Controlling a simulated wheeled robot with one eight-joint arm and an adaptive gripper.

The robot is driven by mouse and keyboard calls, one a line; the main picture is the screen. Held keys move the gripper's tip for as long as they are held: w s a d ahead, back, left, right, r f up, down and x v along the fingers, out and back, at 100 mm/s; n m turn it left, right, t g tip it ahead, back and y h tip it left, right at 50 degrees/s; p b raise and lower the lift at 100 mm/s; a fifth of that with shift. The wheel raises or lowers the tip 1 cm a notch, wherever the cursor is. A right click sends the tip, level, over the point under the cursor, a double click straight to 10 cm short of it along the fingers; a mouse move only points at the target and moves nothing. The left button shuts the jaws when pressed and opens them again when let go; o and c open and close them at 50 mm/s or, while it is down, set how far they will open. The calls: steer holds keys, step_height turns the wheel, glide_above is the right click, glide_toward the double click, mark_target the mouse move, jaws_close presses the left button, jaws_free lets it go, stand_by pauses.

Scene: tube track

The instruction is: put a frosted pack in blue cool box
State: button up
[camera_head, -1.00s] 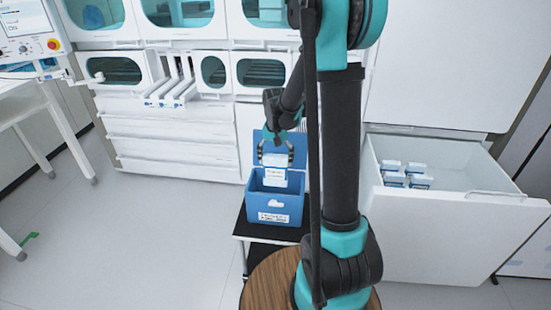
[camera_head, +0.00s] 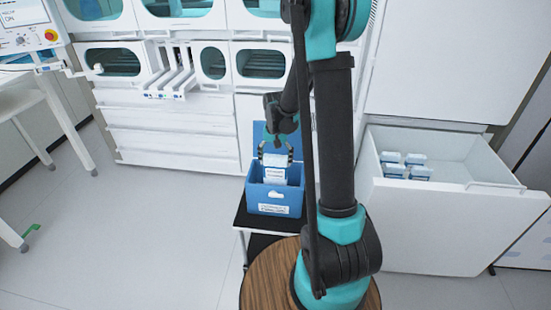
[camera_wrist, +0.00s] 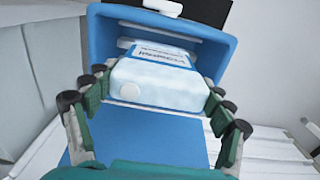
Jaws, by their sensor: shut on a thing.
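The blue cool box (camera_head: 272,198) stands open on a small black-topped stand, with its lid (camera_head: 262,133) raised at the back. A white frosted pack (camera_head: 275,173) with a printed label is between the fingers of my gripper (camera_head: 275,157). The pack is at the box's opening, its lower end partly hidden by the front wall. In the wrist view my gripper (camera_wrist: 155,95) has its green finger pads on either side of the pack (camera_wrist: 155,82), and the box's blue rim (camera_wrist: 218,48) surrounds its far end. I cannot tell whether the pack touches the box floor.
An open white drawer (camera_head: 462,192) at the right holds several similar packs (camera_head: 405,166). White cabinets (camera_head: 170,130) stand behind the box. The black-topped stand (camera_head: 243,222) is close to my round wooden-topped base.

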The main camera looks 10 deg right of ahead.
mark_target(276, 182)
steer(key=shift+f, duration=1.55)
steer(key=shift+f, duration=1.7)
steer(key=shift+f, duration=1.25)
steer(key=shift+f, duration=1.45)
